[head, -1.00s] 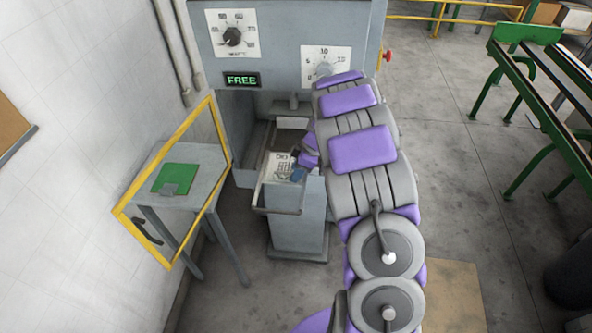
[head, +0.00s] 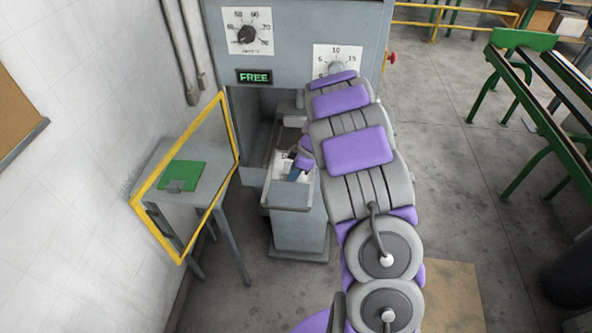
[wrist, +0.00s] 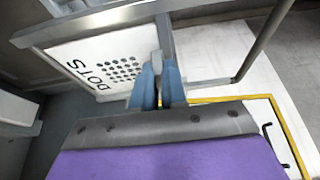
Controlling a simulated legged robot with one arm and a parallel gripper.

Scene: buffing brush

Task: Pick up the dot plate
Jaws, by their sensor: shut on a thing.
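The dot plate (wrist: 92,72) is a white panel marked DOTS with a grid of black dots, seen at the left of the wrist view. In the head view, part of it (head: 282,169) shows in the grey tray (head: 290,207) of the machine, and my arm hides much of the rest. My gripper (wrist: 157,82) has blue fingers, shut on a small grey upright piece at the plate's right side. In the head view, my gripper (head: 296,174) is down at the tray. I cannot tell whether the plate is clear of the tray floor.
The grey machine (head: 290,45) with dials and a lit FREE sign (head: 254,76) stands behind the tray. A yellow-framed guard (head: 152,226) and a side table with a green pad (head: 182,176) are at left. Open floor (head: 440,170) lies right.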

